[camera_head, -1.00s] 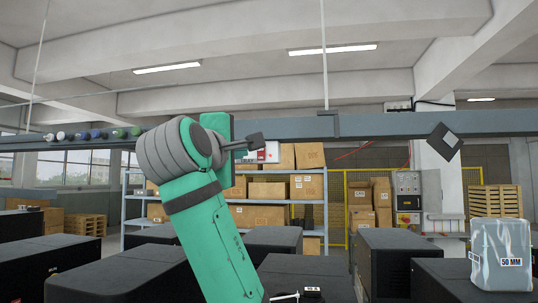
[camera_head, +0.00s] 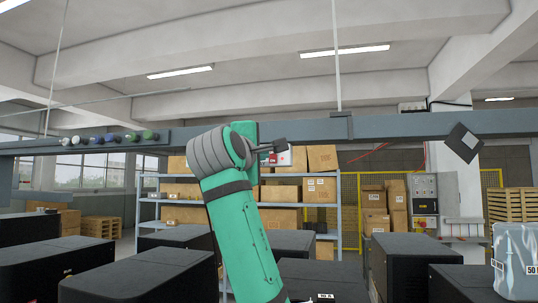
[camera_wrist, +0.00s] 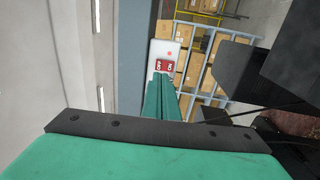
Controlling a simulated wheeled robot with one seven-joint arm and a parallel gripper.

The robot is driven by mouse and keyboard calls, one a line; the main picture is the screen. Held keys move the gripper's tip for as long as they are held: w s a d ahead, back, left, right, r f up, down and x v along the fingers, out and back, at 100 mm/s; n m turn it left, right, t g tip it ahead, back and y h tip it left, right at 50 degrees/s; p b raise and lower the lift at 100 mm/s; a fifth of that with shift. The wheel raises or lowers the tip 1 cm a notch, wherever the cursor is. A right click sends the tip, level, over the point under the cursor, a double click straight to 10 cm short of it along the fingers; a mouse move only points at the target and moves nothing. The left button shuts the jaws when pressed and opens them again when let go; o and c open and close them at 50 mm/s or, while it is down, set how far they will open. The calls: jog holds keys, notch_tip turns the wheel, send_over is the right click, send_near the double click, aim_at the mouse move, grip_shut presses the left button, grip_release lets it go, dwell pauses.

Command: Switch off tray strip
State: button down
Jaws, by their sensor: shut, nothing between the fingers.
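A pale switch box with red parts (camera_head: 284,157) shows just below the long overhead beam in the head view, partly hidden by my gripper. In the wrist view the box (camera_wrist: 178,52) has a small red light and two red rocker switches (camera_wrist: 167,65) side by side. Lettering on the rockers is too small to read surely. My gripper (camera_head: 280,146) is shut and empty, held up at beam height in front of the box. In the wrist view its green fingers (camera_wrist: 161,80) point at the rockers, their tips just below them. I cannot tell whether they touch.
A grey beam (camera_head: 400,125) crosses the view, with several coloured knobs (camera_head: 100,138) at left and a dark diamond plate (camera_head: 463,142) at right. Black machines (camera_head: 415,250) stand below. Shelves with cartons (camera_head: 285,193) and a control panel (camera_head: 425,188) are behind.

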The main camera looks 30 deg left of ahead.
aim_at(272, 152)
jog(key=x, duration=0.6)
jog(key=shift+w+a, duration=0.15)
jog(key=shift+w, duration=0.15)
jog(key=shift+w+r, duration=0.1)
jog(key=shift+w, duration=0.1)
jog(key=shift+w+r, duration=0.2)
